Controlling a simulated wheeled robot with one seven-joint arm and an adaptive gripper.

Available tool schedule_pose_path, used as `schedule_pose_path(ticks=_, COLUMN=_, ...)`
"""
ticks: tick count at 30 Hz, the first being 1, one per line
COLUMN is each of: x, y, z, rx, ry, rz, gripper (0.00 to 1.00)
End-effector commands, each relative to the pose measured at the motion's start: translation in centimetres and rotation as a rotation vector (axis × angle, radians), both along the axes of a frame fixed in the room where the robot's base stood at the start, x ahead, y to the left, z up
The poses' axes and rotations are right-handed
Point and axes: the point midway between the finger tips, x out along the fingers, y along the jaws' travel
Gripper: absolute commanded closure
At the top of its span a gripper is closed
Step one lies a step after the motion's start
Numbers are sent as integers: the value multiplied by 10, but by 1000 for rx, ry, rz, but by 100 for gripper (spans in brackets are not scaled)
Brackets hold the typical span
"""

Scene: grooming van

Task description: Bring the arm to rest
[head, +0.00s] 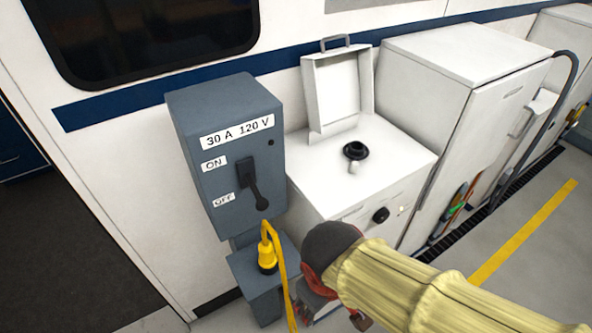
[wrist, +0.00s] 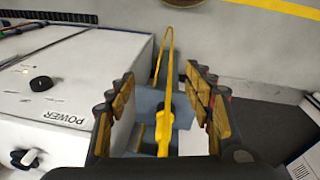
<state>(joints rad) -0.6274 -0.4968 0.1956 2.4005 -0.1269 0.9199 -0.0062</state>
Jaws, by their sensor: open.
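My arm, in a pale yellow sleeve, reaches in from the lower right of the head view. My gripper (head: 335,312) is low in front of the white cabinet, to the right of the yellow plug (head: 267,255). In the wrist view my gripper (wrist: 164,82) has its two padded fingers spread apart. The yellow plug (wrist: 164,125) and its cable show between them, and I cannot tell whether they touch. The plug stands upright in the lower grey box (head: 248,268), its cable looping over and down.
A white cabinet (head: 395,150) with an open lid (head: 336,88) stands close right. A taller white cabinet (head: 450,50) stands beyond. Floor at right is clear.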

Motion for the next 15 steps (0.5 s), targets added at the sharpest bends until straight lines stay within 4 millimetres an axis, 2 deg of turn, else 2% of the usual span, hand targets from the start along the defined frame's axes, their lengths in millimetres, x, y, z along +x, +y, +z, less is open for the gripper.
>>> schedule_pose_path(ticks=6, x=15, y=-43, z=44, rx=170, ry=-109, rz=-292, gripper=48)
schedule_pose_path(ticks=15, x=25, y=-115, z=95, rx=243, ry=-288, rz=-575, gripper=48)
